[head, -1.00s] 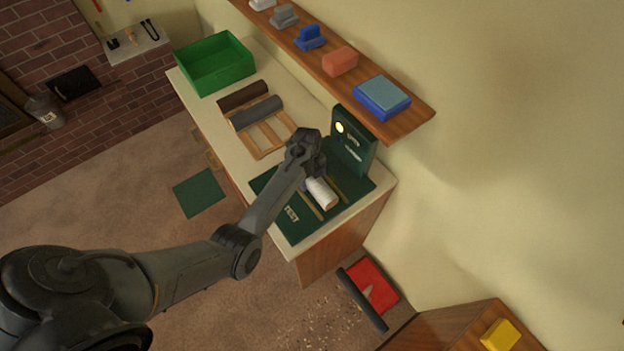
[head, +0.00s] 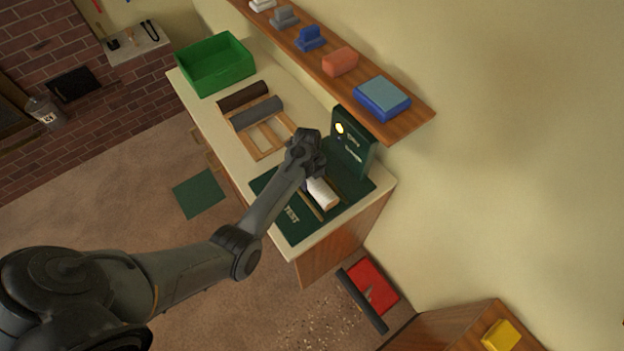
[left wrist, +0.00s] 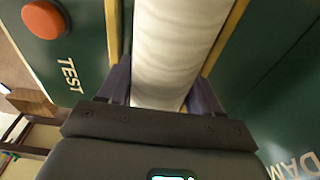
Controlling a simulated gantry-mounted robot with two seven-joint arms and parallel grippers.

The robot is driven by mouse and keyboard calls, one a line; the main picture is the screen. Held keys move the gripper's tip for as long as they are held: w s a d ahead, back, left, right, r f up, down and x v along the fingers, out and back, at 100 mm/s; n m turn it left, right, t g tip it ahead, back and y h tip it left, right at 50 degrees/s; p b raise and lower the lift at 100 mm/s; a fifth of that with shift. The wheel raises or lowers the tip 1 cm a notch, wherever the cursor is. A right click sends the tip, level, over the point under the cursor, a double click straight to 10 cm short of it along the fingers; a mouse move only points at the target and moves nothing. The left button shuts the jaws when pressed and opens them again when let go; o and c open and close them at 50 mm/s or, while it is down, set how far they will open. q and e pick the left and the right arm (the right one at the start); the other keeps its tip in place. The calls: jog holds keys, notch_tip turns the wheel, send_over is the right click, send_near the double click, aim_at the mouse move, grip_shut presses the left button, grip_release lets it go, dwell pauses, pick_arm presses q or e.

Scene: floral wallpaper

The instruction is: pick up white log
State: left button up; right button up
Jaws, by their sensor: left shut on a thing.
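The white log (head: 322,192) lies over the dark green test mat (head: 303,232) on the counter, between two thin wooden strips. My left gripper (head: 311,178) is over its upper end in the head view. In the left wrist view the white log (left wrist: 178,50) runs up the picture between the two fingers of my left gripper (left wrist: 160,92), which is shut on it. I cannot tell whether the log is lifted off the mat. My right gripper is not in view.
A green upright panel (head: 352,150) with a yellow light stands close behind my gripper. A wooden rack (head: 262,137) with brown and grey logs (head: 257,112) and a green bin (head: 214,66) are farther left. A shelf (head: 420,116) hangs above the counter.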

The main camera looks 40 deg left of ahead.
pick_arm(q)
notch_tip(320, 180, up, 28)
jog(key=p, duration=1.1)
jog(key=shift+f, duration=0.25)
